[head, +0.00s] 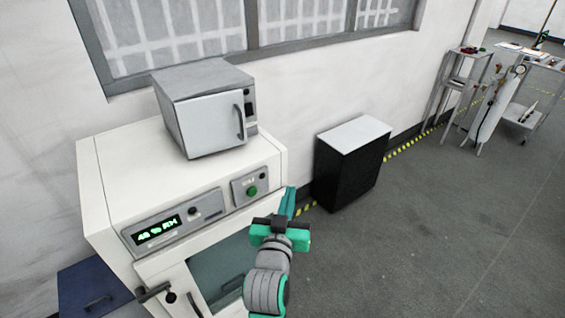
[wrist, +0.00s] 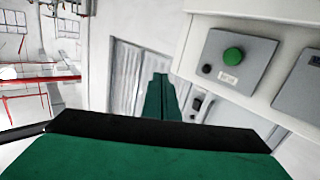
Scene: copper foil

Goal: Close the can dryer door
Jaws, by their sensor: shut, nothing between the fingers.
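A white cabinet (head: 110,205) with a green "48 % RH" display stands at the left in the head view. Its front door (head: 172,272) has a dark window and a lever handle (head: 153,293) on the left side. I cannot tell whether this door is flush or slightly ajar; its lower part is cut off. My gripper (head: 290,194) is shut and empty at the cabinet's front right corner, with my arm covering part of the door. In the wrist view its green fingers (wrist: 159,82) are together, left of the cabinet's green-button panel (wrist: 234,62). Contact is not clear.
A small grey oven-like box (head: 212,122) with its door shut sits on the cabinet. A black cabinet (head: 345,172) with a pale top stands by the wall. A blue drawer unit (head: 88,290) is at lower left. Grey floor (head: 420,240) is clear at right.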

